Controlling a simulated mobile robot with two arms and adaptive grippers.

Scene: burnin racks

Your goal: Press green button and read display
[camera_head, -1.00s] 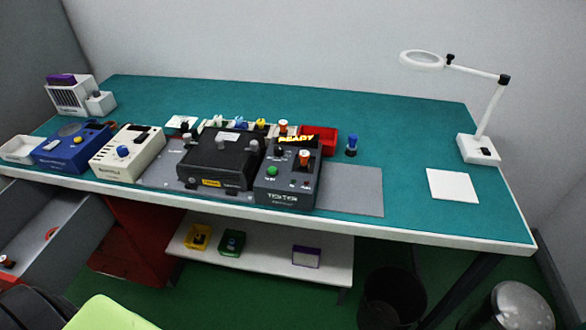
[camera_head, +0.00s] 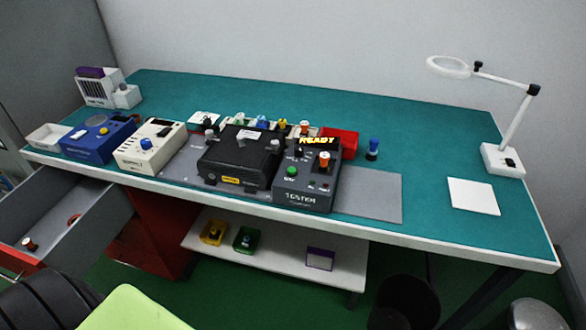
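The dark grey tester (camera_head: 306,187) stands near the front edge of the green-topped bench. Its green button (camera_head: 292,171) is on the left of its sloped front face. Its display (camera_head: 317,140) at the top reads "READY" in yellow letters. An orange-topped part (camera_head: 324,159) stands upright on the tester's right side. Nothing covers the button or display. Neither of my grippers is in view.
A black box (camera_head: 238,157) sits directly left of the tester. Further left are a cream device (camera_head: 150,146) and a blue device (camera_head: 97,138). A red bin (camera_head: 344,142) is behind. A magnifier lamp (camera_head: 503,160) and white pad (camera_head: 473,196) stand right. A drawer (camera_head: 90,228) hangs open.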

